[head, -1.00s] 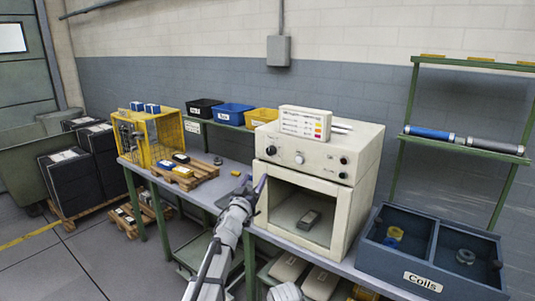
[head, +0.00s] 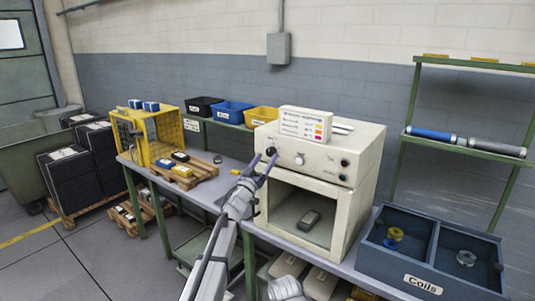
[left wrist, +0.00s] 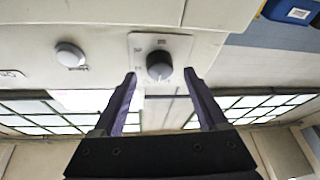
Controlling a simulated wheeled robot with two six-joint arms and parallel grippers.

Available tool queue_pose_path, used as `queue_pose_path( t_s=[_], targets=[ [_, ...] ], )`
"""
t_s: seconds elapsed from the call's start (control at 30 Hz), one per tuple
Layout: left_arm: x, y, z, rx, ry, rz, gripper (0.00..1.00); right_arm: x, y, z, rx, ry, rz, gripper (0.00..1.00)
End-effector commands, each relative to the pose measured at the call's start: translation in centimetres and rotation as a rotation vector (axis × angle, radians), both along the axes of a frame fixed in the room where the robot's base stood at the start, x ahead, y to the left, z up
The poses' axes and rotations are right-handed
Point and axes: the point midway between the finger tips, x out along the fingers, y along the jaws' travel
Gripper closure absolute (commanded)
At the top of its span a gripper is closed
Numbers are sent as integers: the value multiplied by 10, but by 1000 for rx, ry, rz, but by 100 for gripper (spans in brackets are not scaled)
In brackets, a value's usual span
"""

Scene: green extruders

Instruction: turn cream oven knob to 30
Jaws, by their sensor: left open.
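The cream oven (head: 310,205) stands on the bench with its front chamber in view. Its upper panel carries a dark round knob (head: 270,151) at the left and a pale knob (head: 299,159) to its right. In the left wrist view the dark knob (left wrist: 159,66) sits on a light plate with small marks, too small to read; the pale knob (left wrist: 70,54) is to its left. My left gripper (head: 265,161) is open and empty, with its purple fingertips just in front of the dark knob, one on each side. Contact cannot be told.
A white box with coloured labels (head: 305,123) sits on the oven top. A grey block (head: 309,219) lies inside the chamber. A blue divided bin marked Coils (head: 375,252) stands to the right. Pallets and a yellow cage (head: 160,138) are to the left.

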Motion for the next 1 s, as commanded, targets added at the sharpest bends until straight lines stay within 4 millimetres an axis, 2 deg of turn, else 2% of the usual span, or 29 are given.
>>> queue_pose_path(
  t_s=[0.03, 0.1, 0.4, 1.0],
  targets=[
    [9, -4, 6, -1, 0, -1, 24, 0, 0, 6, 0, 0, 0, 0],
    [14, -7, 7, 1, 1, 0, 24, 0, 0, 8, 0, 0, 0, 0],
    [16, -9, 7, 0, 1, 1, 24, 0, 0, 7, 0, 0, 0, 0],
    [16, -9, 7, 0, 1, 1, 91, 0, 0, 7, 0, 0, 0, 0]
  ],
)
